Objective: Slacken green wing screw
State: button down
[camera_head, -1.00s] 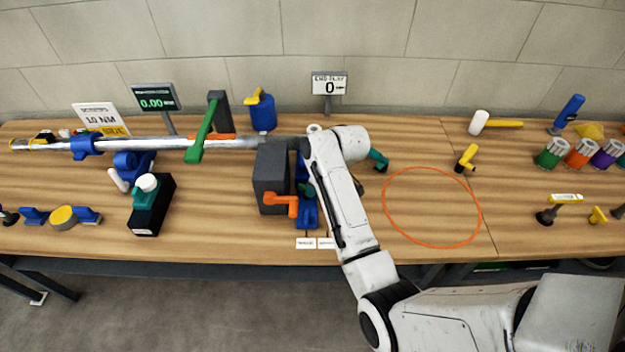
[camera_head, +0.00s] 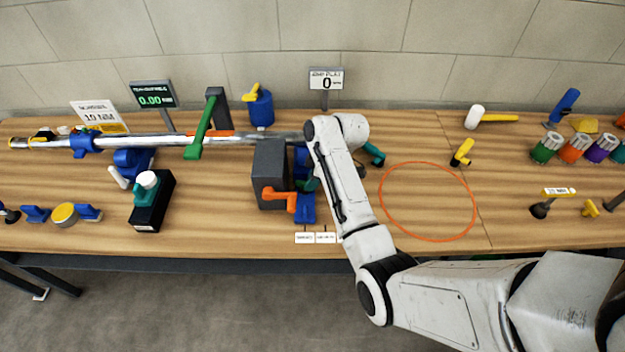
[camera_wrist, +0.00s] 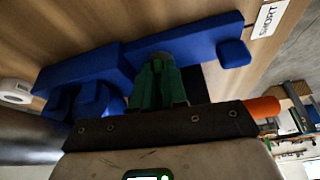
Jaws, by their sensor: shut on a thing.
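The green wing screw (camera_wrist: 157,60) shows at the middle of the wrist view, set against a blue bracket (camera_wrist: 90,67). My gripper (camera_wrist: 159,74) is shut on it, and the fingers hide much of the screw. In the head view my gripper (camera_head: 311,184) is mostly hidden behind my forearm, with only a small dark green patch showing beside the blue bracket (camera_head: 306,207). How far the screw is turned cannot be told.
A dark grey block (camera_head: 270,170) with an orange handle (camera_head: 280,198) stands just left of the bracket. A long metal shaft (camera_head: 215,139) with a green lever (camera_head: 201,132) runs left. The bench inside the orange circle (camera_head: 381,205) is clear.

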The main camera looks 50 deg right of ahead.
jog(key=c, duration=1.2)
grip_release()
jog(key=shift+o, duration=0.2)
jog(key=shift+r, duration=0.1)
jog(key=v, duration=1)
jog(key=shift+r+b, duration=0.25)
jog(key=shift+b, duration=0.15)
jog(key=shift+s+f, duration=0.1)
jog(key=shift+s, duration=0.1)
jog(key=s+a+f+m, duration=0.1)
jog(key=s+a+f, duration=0.1)
jog(key=s+a, duration=0.1)
jog(key=s+a+f+m+g, duration=0.1)
jog(key=s+a+f, duration=0.1)
jog(key=a+f, duration=0.1)
jog(key=s+a+f+m+h, duration=0.1)
jog(key=s+a+f, duration=0.1)
jog(key=s+a, duration=0.1)
jog(key=shift+s+a+f+g, duration=0.25)
jog(key=shift+s+a+g, duration=0.1)
jog(key=shift+a+g, duration=0.1)
jog(key=s+a+f+m+h, duration=0.1)
jog(key=s+a+f+m, duration=0.1)
jog(key=s+a, duration=0.7)
jog(key=s+m+g, duration=0.1)
jog(key=s, duration=0.3)
jog(key=shift+m, duration=0.4)
